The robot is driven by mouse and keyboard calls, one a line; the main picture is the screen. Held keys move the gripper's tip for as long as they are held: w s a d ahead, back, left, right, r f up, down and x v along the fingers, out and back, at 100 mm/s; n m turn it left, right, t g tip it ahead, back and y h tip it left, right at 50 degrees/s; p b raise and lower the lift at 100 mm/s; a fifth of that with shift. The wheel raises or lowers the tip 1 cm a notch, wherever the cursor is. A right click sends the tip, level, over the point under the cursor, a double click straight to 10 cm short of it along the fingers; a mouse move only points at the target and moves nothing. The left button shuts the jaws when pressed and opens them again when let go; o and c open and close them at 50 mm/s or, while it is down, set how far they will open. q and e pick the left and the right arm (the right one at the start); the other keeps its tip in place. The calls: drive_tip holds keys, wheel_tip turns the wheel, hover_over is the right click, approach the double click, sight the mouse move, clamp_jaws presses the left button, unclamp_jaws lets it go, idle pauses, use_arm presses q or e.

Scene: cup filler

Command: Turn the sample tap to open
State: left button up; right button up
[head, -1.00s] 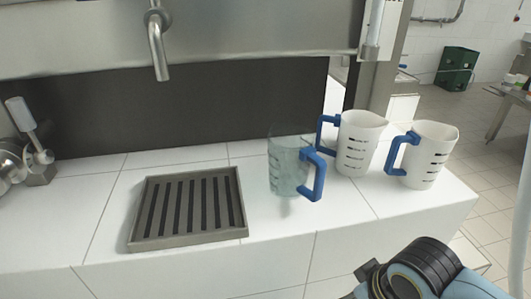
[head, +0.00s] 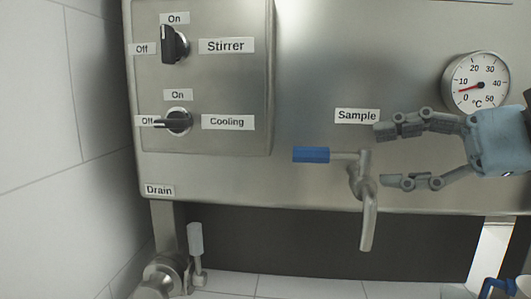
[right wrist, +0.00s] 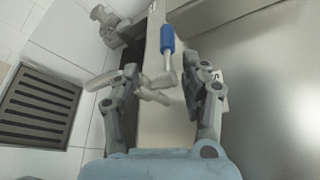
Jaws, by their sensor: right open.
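The sample tap (head: 362,172) sticks out of the steel panel below the "Sample" label (head: 357,116). Its lever with a blue grip (head: 311,155) lies level and points left. Its spout (head: 369,222) hangs down. My right gripper (head: 382,156) comes in from the right and is open. Its fingertips are just right of the tap body, one above and one below its height. In the right wrist view, the blue grip (right wrist: 167,38) shows beyond the open fingers, with the tap's metal body between them. I see no clear contact. My left gripper is not in view.
The panel holds a Stirrer knob (head: 174,45), a Cooling knob (head: 178,121) and a thermometer dial (head: 476,84). A drain valve (head: 196,250) sits at lower left. A drip grate (right wrist: 38,105) lies on the tiles. A blue jug handle (head: 497,288) shows at lower right.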

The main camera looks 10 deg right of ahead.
sight(330, 152)
drive_tip(key=shift+w+a+r+m+b, duration=0.15)
drive_tip(key=shift+w+a+m+b, duration=0.15)
drive_tip(key=shift+w+a, duration=0.8)
drive_tip(key=p+x, duration=0.1)
drive_tip(key=x, duration=0.5)
drive_tip(key=shift+w+a, duration=0.15)
drive_tip(key=shift+a, duration=0.05)
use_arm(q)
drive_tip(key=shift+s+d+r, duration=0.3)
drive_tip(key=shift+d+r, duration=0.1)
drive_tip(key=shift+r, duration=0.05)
use_arm(e)
drive_tip(key=shift+w+a+f, duration=0.25)
drive_tip(key=shift+w+a, duration=0.05)
drive_tip(key=shift+a, duration=0.15)
clamp_jaws()
